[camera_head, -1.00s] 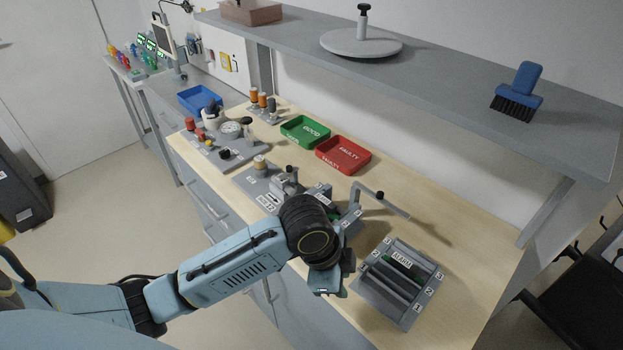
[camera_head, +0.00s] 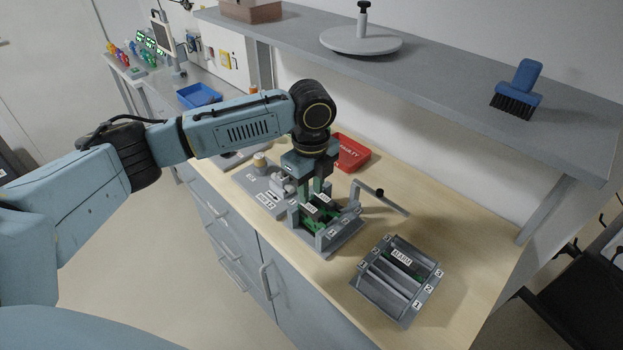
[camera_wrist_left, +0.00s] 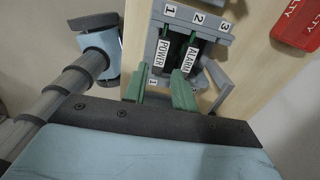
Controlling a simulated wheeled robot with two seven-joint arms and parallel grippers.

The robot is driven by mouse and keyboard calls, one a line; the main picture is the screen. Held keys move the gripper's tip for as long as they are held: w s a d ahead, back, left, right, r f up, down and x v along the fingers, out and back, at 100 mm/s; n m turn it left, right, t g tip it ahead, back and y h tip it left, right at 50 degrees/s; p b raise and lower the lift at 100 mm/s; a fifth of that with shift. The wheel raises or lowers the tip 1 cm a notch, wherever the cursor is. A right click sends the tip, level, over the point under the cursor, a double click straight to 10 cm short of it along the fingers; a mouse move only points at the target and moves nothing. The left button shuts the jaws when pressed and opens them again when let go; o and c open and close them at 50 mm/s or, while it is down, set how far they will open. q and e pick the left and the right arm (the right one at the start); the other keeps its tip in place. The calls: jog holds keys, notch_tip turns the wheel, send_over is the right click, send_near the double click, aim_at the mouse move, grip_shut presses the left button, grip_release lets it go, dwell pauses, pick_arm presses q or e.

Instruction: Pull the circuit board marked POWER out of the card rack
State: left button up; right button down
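The card rack (camera_head: 331,241) stands on the bench and holds two green boards with white labels. In the left wrist view, the POWER board (camera_wrist_left: 157,57) is in slot 1 and the ALARM board (camera_wrist_left: 190,60) is in slot 2; slot 3 looks empty. My left gripper (camera_head: 316,187) is over the rack, pointing down. In the wrist view, its two green fingers (camera_wrist_left: 159,92) are apart, with the POWER label between and beyond them. I cannot tell whether they touch the board. My right gripper is not in view.
A second numbered rack (camera_head: 383,307) with a labelled board stands to the right. A red FAULTY tray (camera_head: 352,156) lies behind the card rack. A lever arm (camera_head: 385,200) sticks out beside it. The shelf (camera_head: 440,75) overhangs the bench's back.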

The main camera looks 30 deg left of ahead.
aim_at(311, 230)
pick_arm(q)
notch_tip(311, 230, down, 11)
jog(key=shift+r, duration=0.15)
dwell(0.4)
grip_shut()
jog(key=shift+c, duration=2.4)
grip_release()
grip_shut()
jog(key=shift+r, duration=0.15)
jog(key=shift+r+p, duration=4.15)
jog(key=shift+p, duration=0.25)
